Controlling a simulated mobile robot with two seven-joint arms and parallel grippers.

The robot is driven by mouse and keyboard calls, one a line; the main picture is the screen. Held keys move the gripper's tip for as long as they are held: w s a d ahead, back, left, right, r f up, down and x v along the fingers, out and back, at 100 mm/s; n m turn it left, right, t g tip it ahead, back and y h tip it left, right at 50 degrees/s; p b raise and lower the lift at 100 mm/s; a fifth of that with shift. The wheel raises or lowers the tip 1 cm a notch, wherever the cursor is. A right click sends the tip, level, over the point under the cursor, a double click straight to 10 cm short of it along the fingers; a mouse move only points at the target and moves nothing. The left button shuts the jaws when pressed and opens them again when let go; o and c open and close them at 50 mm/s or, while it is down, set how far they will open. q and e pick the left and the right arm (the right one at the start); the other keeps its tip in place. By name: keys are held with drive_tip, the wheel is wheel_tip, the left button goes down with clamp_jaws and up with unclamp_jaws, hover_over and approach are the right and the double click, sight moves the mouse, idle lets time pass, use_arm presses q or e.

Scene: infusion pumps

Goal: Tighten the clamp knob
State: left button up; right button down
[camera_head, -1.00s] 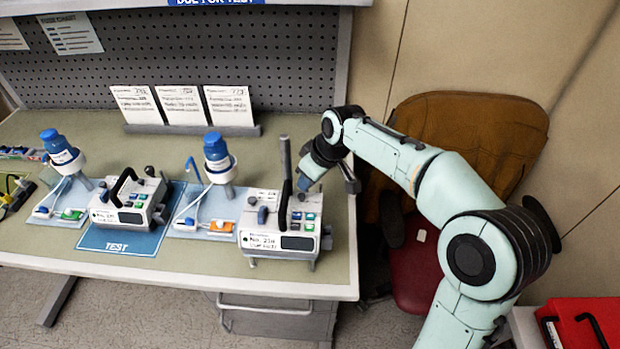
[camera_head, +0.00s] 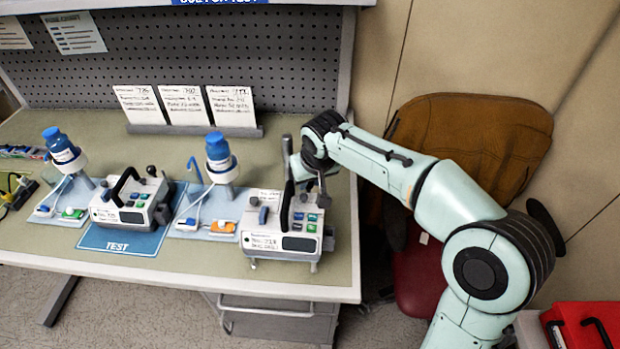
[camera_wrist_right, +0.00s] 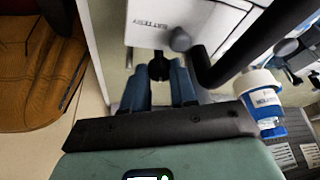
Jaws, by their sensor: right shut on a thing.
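The right infusion pump (camera_head: 262,243) stands at the bench's right end, a white box with a black handle (camera_head: 286,205) and a front screen. In the right wrist view its white housing (camera_wrist_right: 200,22) fills the top. A dark clamp knob (camera_wrist_right: 159,68) sits between the blue fingertips of my right gripper (camera_wrist_right: 160,84), which is shut on it. In the head view the right gripper (camera_head: 308,178) is at the pump's back right, partly hidden, and the knob cannot be made out. My left gripper is not in view.
A second pump (camera_head: 131,214) stands on the blue TEST mat (camera_head: 122,240). Cards (camera_head: 233,105) line the back.

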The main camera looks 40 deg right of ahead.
idle(0.3)
drive_tip(key=c, duration=1.2)
unclamp_jaws()
drive_tip(key=shift+o, duration=0.2)
